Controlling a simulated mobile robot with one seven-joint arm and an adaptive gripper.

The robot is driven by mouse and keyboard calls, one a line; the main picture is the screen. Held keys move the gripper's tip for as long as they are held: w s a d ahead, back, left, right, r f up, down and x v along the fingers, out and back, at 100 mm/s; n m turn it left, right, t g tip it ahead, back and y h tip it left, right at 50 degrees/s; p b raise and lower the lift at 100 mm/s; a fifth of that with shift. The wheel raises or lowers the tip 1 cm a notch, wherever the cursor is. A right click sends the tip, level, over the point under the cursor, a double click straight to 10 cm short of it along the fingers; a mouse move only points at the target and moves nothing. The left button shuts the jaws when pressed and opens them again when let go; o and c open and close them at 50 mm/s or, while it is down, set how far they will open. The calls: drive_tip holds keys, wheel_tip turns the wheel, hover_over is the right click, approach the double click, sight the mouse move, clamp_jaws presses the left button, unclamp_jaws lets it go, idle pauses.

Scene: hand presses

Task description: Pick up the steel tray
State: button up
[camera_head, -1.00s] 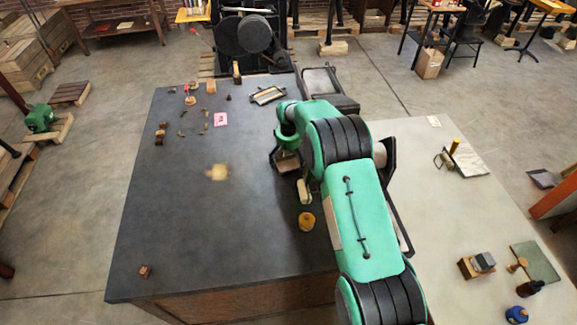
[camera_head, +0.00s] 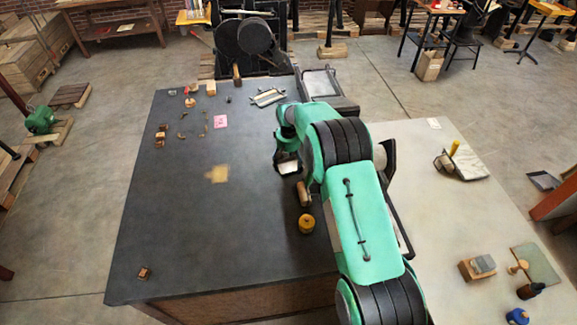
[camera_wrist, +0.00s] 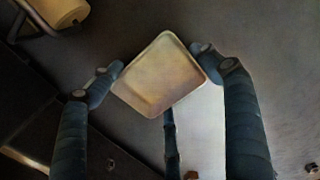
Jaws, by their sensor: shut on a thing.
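The steel tray (camera_wrist: 160,76) is a small, shallow, square tray with a raised rim.
A roller (camera_head: 304,193) and a yellow round container (camera_head: 306,223) stand close to my gripper on the dark table (camera_head: 220,255). A shallow frame-like piece (camera_head: 268,97) lies farther back. A pink card (camera_head: 220,121) and several small items lie left. The table's front left is mostly clear.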

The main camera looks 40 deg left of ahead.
sight(288, 168)
drive_tip(key=shift+r, duration=0.15)
wheel_tip(288, 168, up, 10)
drive_tip(key=shift+b, duration=0.4)
